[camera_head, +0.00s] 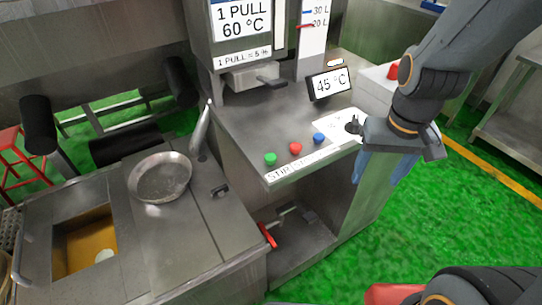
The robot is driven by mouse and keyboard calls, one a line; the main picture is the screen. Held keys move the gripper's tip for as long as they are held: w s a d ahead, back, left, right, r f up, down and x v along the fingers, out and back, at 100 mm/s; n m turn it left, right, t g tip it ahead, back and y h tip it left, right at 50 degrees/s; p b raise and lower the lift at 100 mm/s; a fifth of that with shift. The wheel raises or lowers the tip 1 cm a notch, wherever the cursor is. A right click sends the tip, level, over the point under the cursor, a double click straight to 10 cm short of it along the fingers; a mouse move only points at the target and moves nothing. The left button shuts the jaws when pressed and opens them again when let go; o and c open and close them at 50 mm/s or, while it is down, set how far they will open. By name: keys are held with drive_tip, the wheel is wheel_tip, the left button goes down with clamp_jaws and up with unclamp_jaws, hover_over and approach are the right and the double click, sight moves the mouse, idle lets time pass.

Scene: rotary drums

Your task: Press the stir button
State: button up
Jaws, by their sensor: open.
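Three buttons sit in a row on the front of the steel control counter (240,125): a green button (271,158), a red button (295,148) and a blue button (319,138). A white label strip (300,166) runs along the edge below them. Its lettering is too small and slanted to read fully, so I cannot read which button is marked stir. My gripper (384,168) has blue fingers and hangs at the right, open and empty. In the picture it is right of the blue button and apart from it. It covers part of the counter's right side.
A small display (329,84) reading 45 °C stands behind the buttons. A dark knob (354,126) on a white plate lies between the blue button and my gripper. A round metal pan (160,178) and an open hatch (85,243) are at left. Green floor lies at right.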

clamp_jaws()
idle(1.5)
